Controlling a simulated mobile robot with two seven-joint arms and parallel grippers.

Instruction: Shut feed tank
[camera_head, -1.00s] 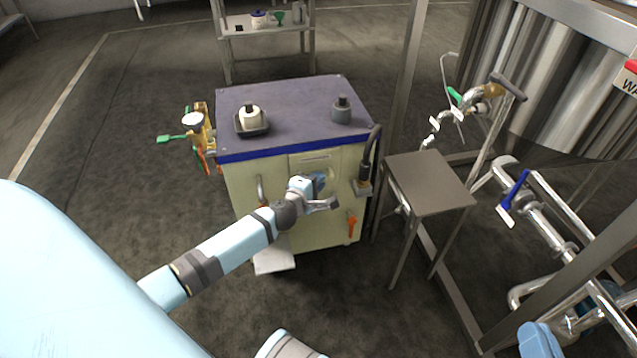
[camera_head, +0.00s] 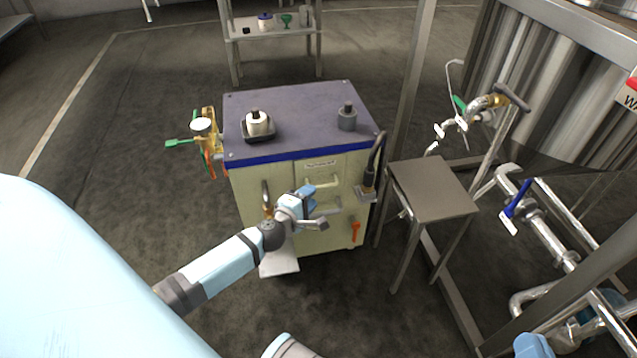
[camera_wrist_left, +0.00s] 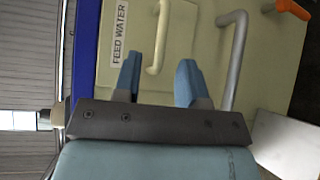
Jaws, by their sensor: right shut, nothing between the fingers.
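The feed water unit is a cream cabinet (camera_head: 245,190) with a dark blue-grey top. Its front carries a label, a cream bar handle (camera_head: 322,183) and a grey bar handle below it. In the left wrist view the label reads FEED WATER (camera_wrist_left: 119,32), with the cream handle (camera_wrist_left: 160,40) beside it. My left gripper (camera_head: 308,205) is in front of the cabinet, below the cream handle. Its blue fingers (camera_wrist_left: 158,82) are apart with nothing between them. My right gripper (camera_head: 535,346) shows only partly at the bottom edge, shut and empty.
A small grey stand (camera_head: 435,190) is close to the cabinet's right side. Pipes with a blue-handled valve (camera_head: 515,200) and steel frame posts fill the right. Open floor lies to the left.

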